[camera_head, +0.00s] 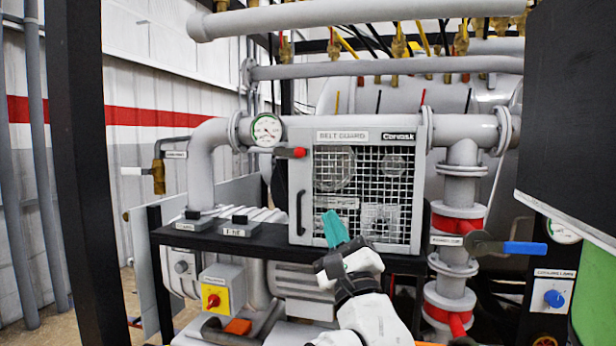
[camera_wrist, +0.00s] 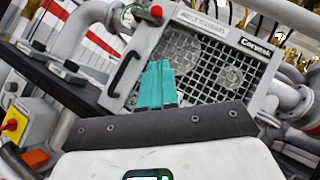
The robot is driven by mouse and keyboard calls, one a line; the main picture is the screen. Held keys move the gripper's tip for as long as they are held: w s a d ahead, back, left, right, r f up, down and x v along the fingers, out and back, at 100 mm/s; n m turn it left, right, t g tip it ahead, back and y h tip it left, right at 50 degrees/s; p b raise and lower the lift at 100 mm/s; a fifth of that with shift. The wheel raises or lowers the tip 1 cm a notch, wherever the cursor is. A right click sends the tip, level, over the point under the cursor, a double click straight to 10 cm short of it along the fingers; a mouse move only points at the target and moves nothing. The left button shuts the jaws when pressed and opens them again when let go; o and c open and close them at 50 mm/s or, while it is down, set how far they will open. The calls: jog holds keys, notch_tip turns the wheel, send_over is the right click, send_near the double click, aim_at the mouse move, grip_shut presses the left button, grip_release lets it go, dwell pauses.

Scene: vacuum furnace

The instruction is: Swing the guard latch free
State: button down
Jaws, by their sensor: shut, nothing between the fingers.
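The belt guard (camera_head: 405,134) is a grey framed panel with wire mesh, labelled BELT GUARD, and it is closed. It also shows in the wrist view (camera_wrist: 262,78). The guard latch (camera_head: 291,152) is a small lever with a red tip across the guard's upper left edge, lying about level. Its red knob shows at the top of the wrist view (camera_wrist: 156,12). A black handle (camera_head: 300,212) is on the guard's left side. My gripper (camera_head: 334,226), with teal fingers, is shut and empty in front of the guard's lower part, below and right of the latch.
A round gauge (camera_head: 266,130) sits just left of the latch, by the grey pipe. A black shelf (camera_head: 220,238) runs below the guard. A blue-handled valve (camera_head: 524,248) and a dark panel (camera_head: 570,110) stand at right. A yellow switch box (camera_head: 222,288) is lower left.

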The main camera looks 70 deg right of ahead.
jog(key=shift+r, duration=0.1)
jog(key=p, duration=0.7)
send_near(303, 157)
jog(key=d, duration=0.2)
jog(key=d+r, duration=0.1)
jog(key=d, duration=0.1)
jog(key=shift+w+a+r+p, duration=0.3)
jog(key=shift+w+r+p, duration=0.2)
jog(key=shift+w+r, duration=0.7)
jog(key=shift+w, duration=0.05)
